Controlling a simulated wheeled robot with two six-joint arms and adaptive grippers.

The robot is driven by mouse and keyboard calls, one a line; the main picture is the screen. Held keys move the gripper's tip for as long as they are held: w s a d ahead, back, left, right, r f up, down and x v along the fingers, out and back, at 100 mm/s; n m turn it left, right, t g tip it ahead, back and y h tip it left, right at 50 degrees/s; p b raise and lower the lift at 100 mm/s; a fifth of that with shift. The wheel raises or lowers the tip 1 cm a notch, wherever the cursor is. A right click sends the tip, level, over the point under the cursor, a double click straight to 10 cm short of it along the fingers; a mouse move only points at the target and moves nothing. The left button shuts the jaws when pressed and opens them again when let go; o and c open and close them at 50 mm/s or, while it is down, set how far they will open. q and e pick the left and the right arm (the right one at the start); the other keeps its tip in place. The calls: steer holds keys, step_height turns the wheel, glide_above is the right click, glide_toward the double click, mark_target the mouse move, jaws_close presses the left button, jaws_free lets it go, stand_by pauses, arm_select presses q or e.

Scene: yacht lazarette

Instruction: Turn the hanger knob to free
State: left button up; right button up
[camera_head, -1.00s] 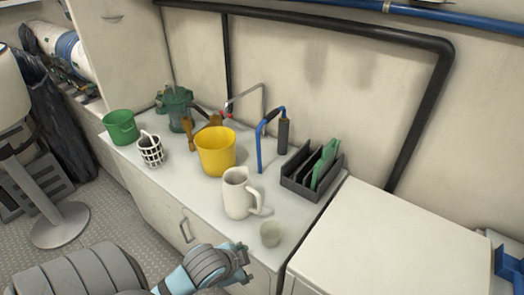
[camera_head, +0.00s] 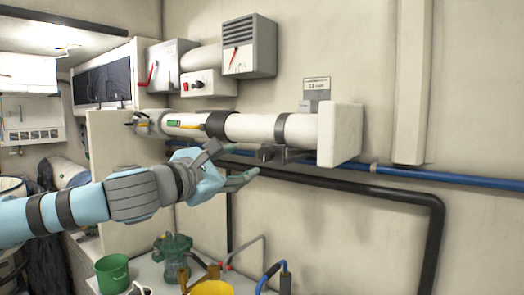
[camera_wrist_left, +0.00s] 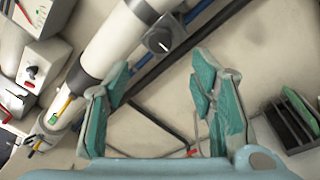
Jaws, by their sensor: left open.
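The hanger knob (camera_head: 268,153) is a small dark knob under the white horizontal pipe (camera_head: 262,127). In the left wrist view the knob (camera_wrist_left: 158,42) is dark and round with a pale mark on its face, beside the pipe (camera_wrist_left: 118,42). My left gripper (camera_head: 236,163) is open and empty, to the left of the knob in the head view. In the left wrist view its two teal-padded fingers (camera_wrist_left: 158,80) are spread wide, and the knob shows beyond the gap between their tips. No contact with the knob is visible. My right gripper is not in view.
A blue pipe (camera_head: 440,178) and a black pipe (camera_head: 350,184) run along the wall below. Above are a gauge box (camera_head: 250,46) and a box with a red lever (camera_head: 170,66). A counter below holds a green bucket (camera_head: 112,273) and a yellow bucket (camera_head: 211,287).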

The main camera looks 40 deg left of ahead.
mark_target(264, 155)
arm_select(q)
steer(key=w, duration=0.3)
steer(key=w+p, duration=0.1)
steer(key=w, duration=0.3)
steer(key=w+a, duration=0.1)
steer(key=w, duration=0.2)
steer(key=shift+w+p, duration=0.25)
steer(key=shift+p, duration=0.05)
steer(key=shift+w+a, duration=0.2)
steer(key=shift+w, duration=0.1)
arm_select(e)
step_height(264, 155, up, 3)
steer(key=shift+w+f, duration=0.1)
arm_select(q)
steer(key=shift+s, duration=0.1)
steer(key=shift+c, duration=0.4)
steer(key=c, duration=1)
steer(key=shift+c, duration=0.2)
